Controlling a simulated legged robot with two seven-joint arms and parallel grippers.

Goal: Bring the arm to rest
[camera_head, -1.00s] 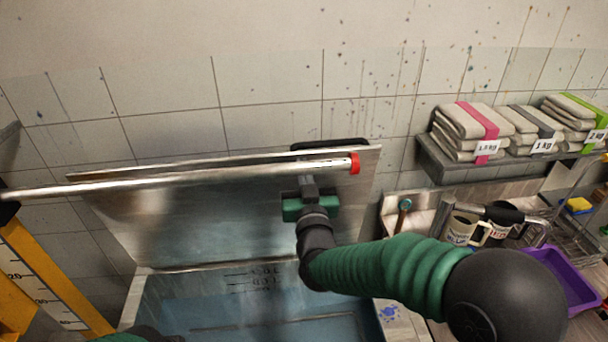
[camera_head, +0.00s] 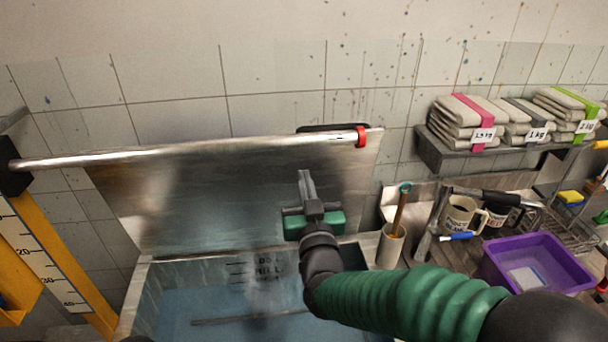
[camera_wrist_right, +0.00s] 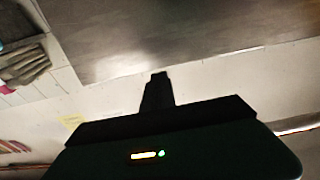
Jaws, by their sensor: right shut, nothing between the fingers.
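My right gripper (camera_head: 306,184) is shut and empty. Its fingers point up in front of the raised metal lid (camera_head: 200,205), and I cannot tell whether they touch it. My green-sleeved right arm comes in from the lower right. In the right wrist view the shut fingers (camera_wrist_right: 158,88) show as a dark shape, with the metal sheet (camera_wrist_right: 150,30) beyond them. My left gripper is not in view.
A vat of blue liquid (camera_head: 250,325) lies below the lid. A metal bar with a red end (camera_head: 361,137) runs along the lid's top.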

